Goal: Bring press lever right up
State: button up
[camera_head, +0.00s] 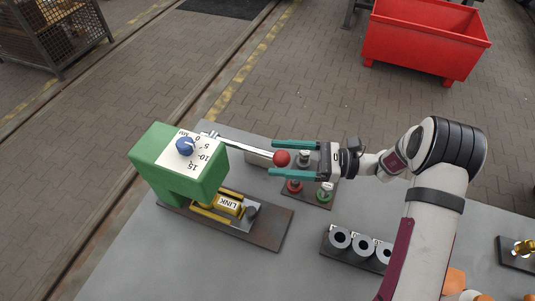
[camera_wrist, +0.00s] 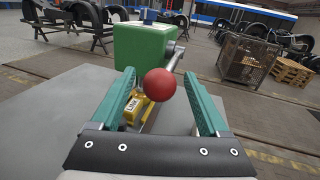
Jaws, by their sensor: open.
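The press is a green block (camera_head: 161,165) with a white dial face and a blue knob (camera_head: 185,146). Its lever (camera_head: 243,146) is a metal rod that runs right from the press to a red ball (camera_head: 282,158). My gripper (camera_head: 271,158) is open, with one teal finger on each side of the ball. A yellow part marked LINK (camera_head: 228,204) lies under the press on a dark base plate (camera_head: 265,232).
A holder with several grey rings (camera_head: 340,238) is at the lower right of the grey table (camera_head: 150,265). A red bin (camera_head: 424,40) stands on the floor beyond.

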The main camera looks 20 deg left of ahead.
aim_at(242, 147)
jog(key=shift+x, duration=1.8)
jog(key=shift+c, duration=0.2)
jog(key=shift+s+f, duration=0.1)
grip_shut()
